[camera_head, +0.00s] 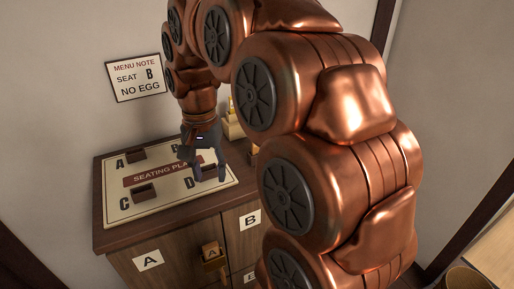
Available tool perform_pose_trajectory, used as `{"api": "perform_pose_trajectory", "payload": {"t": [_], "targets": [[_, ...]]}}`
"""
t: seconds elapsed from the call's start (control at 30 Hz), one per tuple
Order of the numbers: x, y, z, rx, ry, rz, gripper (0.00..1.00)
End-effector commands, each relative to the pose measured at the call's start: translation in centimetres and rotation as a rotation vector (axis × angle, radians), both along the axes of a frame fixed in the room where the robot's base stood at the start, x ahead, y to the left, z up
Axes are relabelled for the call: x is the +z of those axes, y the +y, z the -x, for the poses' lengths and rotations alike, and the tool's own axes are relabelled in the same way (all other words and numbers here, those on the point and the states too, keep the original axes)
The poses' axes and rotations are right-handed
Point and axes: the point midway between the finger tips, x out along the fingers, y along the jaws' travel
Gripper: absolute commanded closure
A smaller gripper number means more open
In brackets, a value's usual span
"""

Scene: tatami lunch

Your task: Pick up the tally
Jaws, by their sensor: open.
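My gripper (208,177) is open above the right part of the seating plan board (168,206), near the letter D, pointing down. I see nothing between its fingers. A small golden-brown wooden piece (212,252), with a mark that looks like A, is at the front of the cabinet, below and in front of my gripper. It may be the tally, but I cannot tell for sure. The board also bears small dark holders near A (135,155) and C (144,193). My gripper and arm hide part of the board around B and D.
The board lies on a wooden cabinet (109,240) with front labels A (148,260) and B (250,219). Pale stacked items (232,127) stand behind my gripper. A wall note (138,78) reads "MENU NOTE SEAT B NO EGG". My arm blocks the view right of the cabinet.

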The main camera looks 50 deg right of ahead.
Motion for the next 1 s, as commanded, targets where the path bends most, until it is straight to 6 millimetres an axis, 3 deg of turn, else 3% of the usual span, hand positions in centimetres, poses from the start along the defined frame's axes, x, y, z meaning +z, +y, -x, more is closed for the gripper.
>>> {"api": "perform_pose_trajectory", "payload": {"t": [0.1, 0.3, 0.5, 0.6, 0.77, 1.0], "targets": [[0.7, -3.9, -2.7, -0.193, -0.013, 0.012, 0.56], [1.7, -11.0, -5.6, -0.532, -0.029, 0.028, 0.56], [2.2, -17.5, -6.7, -0.833, -0.043, 0.045, 0.56], [2.2, -19.8, -6.8, -0.936, -0.046, 0.050, 0.56], [2.3, -21.5, -6.7, -1.021, -0.050, 0.054, 0.56], [1.3, -21.7, -6.5, -1.035, -0.046, 0.055, 0.56]]}}
